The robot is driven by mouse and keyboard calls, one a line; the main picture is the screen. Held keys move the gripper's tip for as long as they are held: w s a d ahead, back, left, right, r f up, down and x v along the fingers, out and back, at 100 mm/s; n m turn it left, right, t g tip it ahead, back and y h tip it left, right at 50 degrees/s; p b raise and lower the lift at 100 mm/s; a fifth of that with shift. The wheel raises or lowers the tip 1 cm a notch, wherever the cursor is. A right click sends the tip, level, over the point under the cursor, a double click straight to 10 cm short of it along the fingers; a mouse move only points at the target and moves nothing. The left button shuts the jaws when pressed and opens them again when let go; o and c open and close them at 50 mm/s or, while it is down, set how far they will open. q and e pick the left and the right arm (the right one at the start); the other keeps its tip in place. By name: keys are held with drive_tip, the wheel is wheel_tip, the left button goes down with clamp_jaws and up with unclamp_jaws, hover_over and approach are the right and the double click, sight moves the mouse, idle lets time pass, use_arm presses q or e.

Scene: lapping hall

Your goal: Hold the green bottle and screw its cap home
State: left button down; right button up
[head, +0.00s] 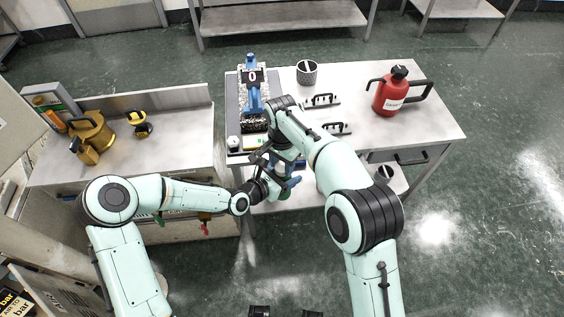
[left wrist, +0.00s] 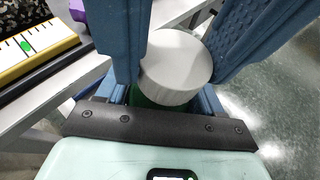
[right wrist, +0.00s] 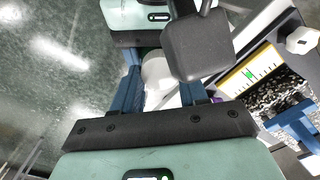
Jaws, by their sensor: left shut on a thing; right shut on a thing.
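The green bottle (head: 285,195) is mostly hidden between my grippers in the head view. A strip of its green body (left wrist: 150,99) shows below the white round cap (left wrist: 175,68) in the left wrist view. My left gripper (head: 273,186) is shut on the bottle. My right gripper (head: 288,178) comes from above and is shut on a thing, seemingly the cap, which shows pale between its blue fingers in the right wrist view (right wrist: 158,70). The cap sits over the bottle's top. I cannot tell how far it is screwed down.
The grippers meet at the front edge of a grey table (head: 430,125). On it stand a blue-topped device (head: 252,85), a dark cup (head: 306,72), black handles (head: 322,100) and a red can (head: 390,95). A left bench holds yellow cans (head: 92,132).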

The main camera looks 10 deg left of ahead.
drive_tip(key=m, duration=0.4)
drive_tip(key=o, duration=1)
drive_tip(key=shift+r, duration=2.3)
